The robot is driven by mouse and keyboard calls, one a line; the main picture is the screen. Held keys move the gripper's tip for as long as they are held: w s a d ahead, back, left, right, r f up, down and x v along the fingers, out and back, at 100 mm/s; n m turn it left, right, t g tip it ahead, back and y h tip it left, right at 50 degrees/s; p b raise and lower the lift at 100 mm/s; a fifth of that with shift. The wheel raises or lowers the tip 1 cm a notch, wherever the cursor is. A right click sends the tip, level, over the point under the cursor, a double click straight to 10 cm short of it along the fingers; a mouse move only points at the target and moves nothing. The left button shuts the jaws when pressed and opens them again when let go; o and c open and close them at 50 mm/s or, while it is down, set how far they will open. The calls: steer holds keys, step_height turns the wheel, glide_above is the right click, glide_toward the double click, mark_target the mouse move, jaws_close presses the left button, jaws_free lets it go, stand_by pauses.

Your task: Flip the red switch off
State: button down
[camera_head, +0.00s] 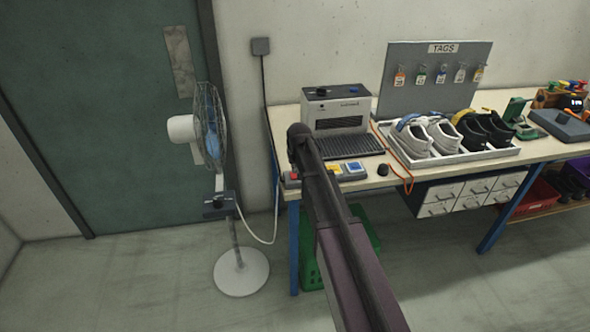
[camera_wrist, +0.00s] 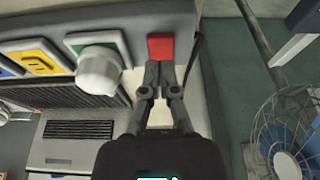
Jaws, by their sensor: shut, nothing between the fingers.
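The red switch (camera_wrist: 161,47) is at the top centre of the wrist view, at the end of a row of coloured controls by the bench edge. My gripper (camera_wrist: 159,68) is shut and empty, its fingertips right at the near edge of the red switch; I cannot tell whether they touch it. In the head view, a bit of the red switch (camera_head: 293,175) shows at the left front corner of the bench, beside my arm. My gripper is hidden behind my arm there. The switch's on or off position is not clear.
A white knob (camera_wrist: 98,72) on a green plate stands beside the red switch. A grey machine (camera_head: 337,110) is behind the controls. A standing fan (camera_head: 210,130) is left of the bench (camera_head: 540,153). A tray (camera_head: 481,157) of shoes sits further right.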

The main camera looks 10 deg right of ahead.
mark_target(294, 175)
steer(key=shift+f+b, duration=0.85)
steer(key=shift+f, duration=0.3)
steer(key=shift+d, duration=0.1)
